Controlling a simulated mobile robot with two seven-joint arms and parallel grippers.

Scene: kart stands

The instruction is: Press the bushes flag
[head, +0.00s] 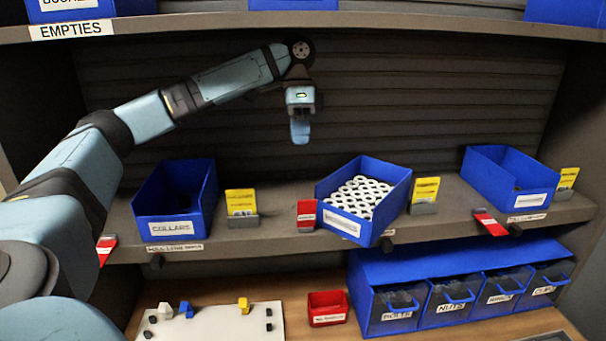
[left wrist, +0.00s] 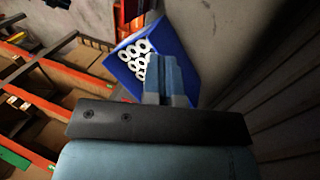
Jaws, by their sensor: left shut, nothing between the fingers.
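The middle blue bin (head: 340,222) on the shelf is full of white rings (head: 362,195); its front label is too blurred to read for sure. A red flag (head: 306,214) stands upright at the shelf edge just left of this bin. Other red flags lie tilted over the edge, one at the left (head: 105,249) and one near the right bin (head: 490,222). My left gripper (head: 300,131) is shut and empty, pointing down above and behind the red flag, apart from it. In the left wrist view, its fingers (left wrist: 164,78) overlap the ring bin (left wrist: 181,52). My right gripper is not in view.
A collars bin (head: 177,215) stands left and another blue bin (head: 515,182) right. Yellow cards (head: 240,203) stand beside bins. Below are a blue drawer unit (head: 455,265), a red box (head: 327,307) and a pale board (head: 215,322). An upper shelf (head: 300,20) crosses above my arm.

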